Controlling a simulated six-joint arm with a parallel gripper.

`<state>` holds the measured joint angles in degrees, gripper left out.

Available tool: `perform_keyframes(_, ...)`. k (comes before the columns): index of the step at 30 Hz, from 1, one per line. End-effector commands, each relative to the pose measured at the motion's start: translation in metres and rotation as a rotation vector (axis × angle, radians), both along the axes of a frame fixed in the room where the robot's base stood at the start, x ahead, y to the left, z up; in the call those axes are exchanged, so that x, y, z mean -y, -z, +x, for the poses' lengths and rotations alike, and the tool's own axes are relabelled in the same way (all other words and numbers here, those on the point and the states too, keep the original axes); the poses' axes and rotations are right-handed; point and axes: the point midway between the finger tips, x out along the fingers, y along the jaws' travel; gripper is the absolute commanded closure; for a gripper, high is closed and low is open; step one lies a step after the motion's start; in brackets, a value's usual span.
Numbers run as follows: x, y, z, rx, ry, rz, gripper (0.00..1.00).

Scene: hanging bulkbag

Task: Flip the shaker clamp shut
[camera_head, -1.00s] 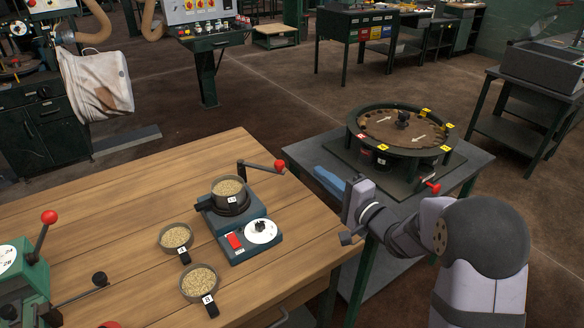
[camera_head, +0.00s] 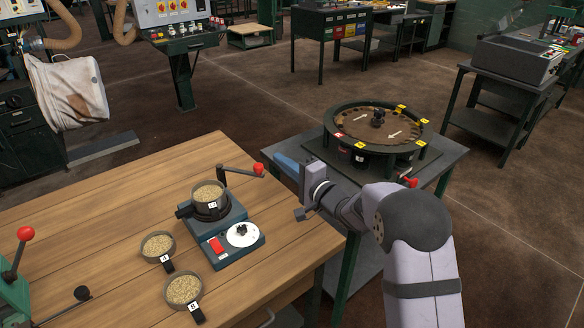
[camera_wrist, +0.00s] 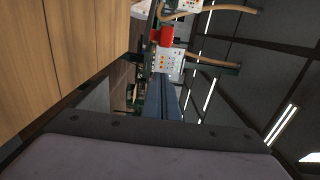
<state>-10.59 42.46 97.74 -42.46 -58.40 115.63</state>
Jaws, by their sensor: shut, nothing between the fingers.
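The shaker (camera_head: 222,232) is a blue-grey unit on the wooden bench, with a red switch and a white dial. A dish of grain (camera_head: 208,193) sits on its top. Its clamp (camera_head: 237,172) is a dark lever with a red ball end (camera_head: 259,169), swung out to the right, away from over the dish. My gripper (camera_head: 279,158), with blue fingers, is shut and empty, just right of the red ball in the head view and seemingly apart from it. In the wrist view the shut fingers (camera_wrist: 166,100) point toward a red shape (camera_wrist: 161,36), perhaps the ball.
Two handled dishes of grain (camera_head: 158,247) (camera_head: 183,290) stand in front of the shaker. A green device with a red-knobbed lever (camera_head: 25,234) is at the bench's left. A round turntable (camera_head: 379,130) stands on a grey table behind my arm. The bench's right part (camera_head: 290,250) is clear.

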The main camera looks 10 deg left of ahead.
Motion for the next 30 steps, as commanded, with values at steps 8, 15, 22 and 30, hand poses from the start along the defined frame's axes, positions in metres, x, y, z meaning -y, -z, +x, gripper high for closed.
perform_keyframes(8, -0.019, -0.001, -0.005, -0.001, -0.002, 0.001, 1.0)
perform_keyframes(15, -0.026, -0.001, -0.022, 0.0, -0.001, 0.0, 1.0)
perform_keyframes(22, -0.028, 0.0, -0.027, 0.001, -0.001, 0.001, 1.0)
perform_keyframes(30, -0.028, 0.0, -0.026, 0.001, 0.0, 0.0, 1.0)
